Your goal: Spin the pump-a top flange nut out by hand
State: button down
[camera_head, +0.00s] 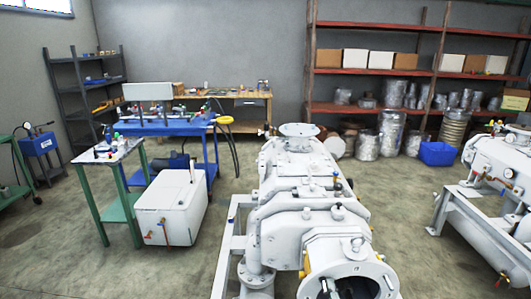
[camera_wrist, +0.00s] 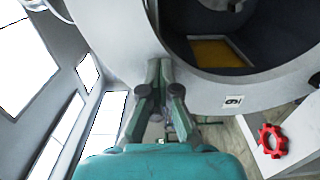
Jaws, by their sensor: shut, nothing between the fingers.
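A large white pump (camera_head: 300,195) stands in the middle of the head view. A flange (camera_head: 299,130) sits on top of its far end, and a round open port (camera_head: 350,285) faces me at the near end. No single flange nut can be made out clearly. In the wrist view my gripper (camera_wrist: 160,66) is shut and empty. Its fingertips are close to a white curved flange face (camera_wrist: 115,35) with a wide dark opening to the right. I cannot tell whether they touch it. My gripper cannot be made out clearly in the head view.
A red handwheel (camera_wrist: 272,140) shows at lower right in the wrist view. A second white pump (camera_head: 500,165) stands on a frame at right. A white tank (camera_head: 170,208), a green table (camera_head: 110,152) and a blue bench (camera_head: 160,125) stand left. Open floor lies between the pumps.

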jog(key=shift+r, duration=0.6)
jog(key=shift+a+r, duration=0.15)
jog(key=shift+r, duration=0.05)
jog(key=shift+d+r, duration=0.1)
jog(key=shift+d, duration=0.2)
dwell(0.3)
jog(key=shift+s, duration=0.1)
jog(key=s, duration=0.5)
jog(key=shift+s+d, duration=0.1)
jog(key=shift+s, duration=0.3)
